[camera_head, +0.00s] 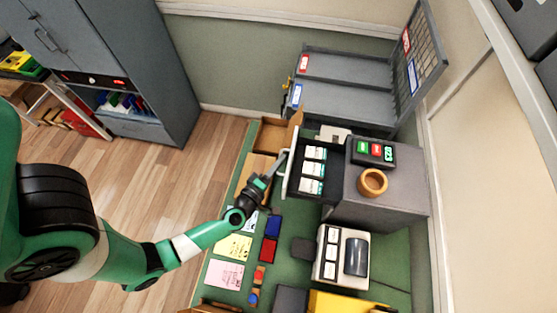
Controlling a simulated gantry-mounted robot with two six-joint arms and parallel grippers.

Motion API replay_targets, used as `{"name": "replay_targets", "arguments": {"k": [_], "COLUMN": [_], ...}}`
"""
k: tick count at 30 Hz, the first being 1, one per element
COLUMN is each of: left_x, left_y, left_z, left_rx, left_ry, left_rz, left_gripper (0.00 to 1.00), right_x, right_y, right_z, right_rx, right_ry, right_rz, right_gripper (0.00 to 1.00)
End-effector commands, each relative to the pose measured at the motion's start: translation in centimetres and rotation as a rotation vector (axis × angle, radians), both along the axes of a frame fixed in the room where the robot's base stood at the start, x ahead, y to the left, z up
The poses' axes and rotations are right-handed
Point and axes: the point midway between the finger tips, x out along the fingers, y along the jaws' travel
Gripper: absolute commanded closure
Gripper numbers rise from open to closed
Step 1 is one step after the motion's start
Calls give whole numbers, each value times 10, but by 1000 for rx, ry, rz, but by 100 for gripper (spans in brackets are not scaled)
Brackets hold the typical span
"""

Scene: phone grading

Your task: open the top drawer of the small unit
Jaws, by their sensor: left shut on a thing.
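The small grey drawer unit (350,197) stands on the green mat at the right. Its top drawer (330,169) is pulled out to the left and shows several white labelled items inside. The drawer's pale front and handle (288,174) face left. My left gripper (276,166) reaches in from the left and is shut on the handle; the fingertips are small and partly hard to make out. My right gripper is not in view.
A wooden bowl (372,182) and a dark panel with coloured buttons (371,152) sit on the unit. An open cardboard box (268,136) is behind the gripper. Red (268,251) and blue (273,226) blocks and paper sheets (225,275) lie in front.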

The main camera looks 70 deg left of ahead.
Motion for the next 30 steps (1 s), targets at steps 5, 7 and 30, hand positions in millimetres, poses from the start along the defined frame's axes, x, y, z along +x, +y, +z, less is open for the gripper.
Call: {"name": "replay_targets", "arguments": {"k": [5, 7, 30], "left_x": [0, 0, -32], "left_y": [0, 0, -24], "left_z": [0, 0, 4], "left_rx": [0, 0, -2], "left_ry": [0, 0, 3], "left_rz": [-1, -1, -8], "left_gripper": [100, 100, 58], "right_x": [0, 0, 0], "right_y": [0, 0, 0], "right_z": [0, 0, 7], "right_rx": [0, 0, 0], "right_ry": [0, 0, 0], "right_rz": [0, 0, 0], "right_gripper": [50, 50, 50]}}
